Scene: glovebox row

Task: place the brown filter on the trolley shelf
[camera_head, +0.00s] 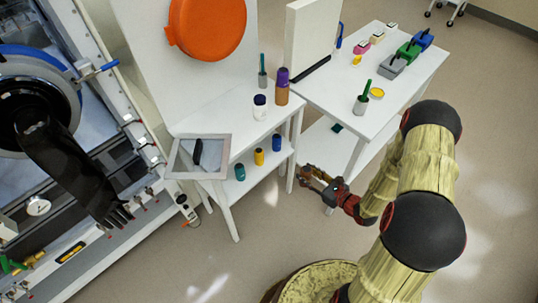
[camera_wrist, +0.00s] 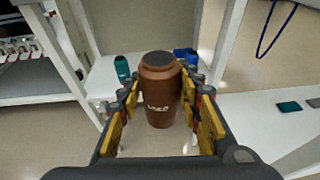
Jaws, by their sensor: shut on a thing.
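The brown filter (camera_wrist: 160,88) is an upright brown canister with a darker cap and small white lettering. In the wrist view it stands between the yellow-padded fingers of my gripper (camera_wrist: 158,112), which is shut on it. In the head view my gripper (camera_head: 318,180) is in front of the white tables' legs, and the filter shows there only as a small brown patch. A white lower shelf (camera_head: 262,178) lies to its left; it also shows beyond the filter in the wrist view (camera_wrist: 102,80). I cannot tell from the pictures which white unit is the trolley.
The lower shelf carries a teal bottle (camera_head: 240,172), a yellow bottle (camera_head: 259,156) and a blue bottle (camera_head: 277,142). Above are a purple-capped brown bottle (camera_head: 282,88) and a white jar (camera_head: 260,106). A dark teal flat piece (camera_head: 337,128) lies on the right lower shelf. White legs stand close by.

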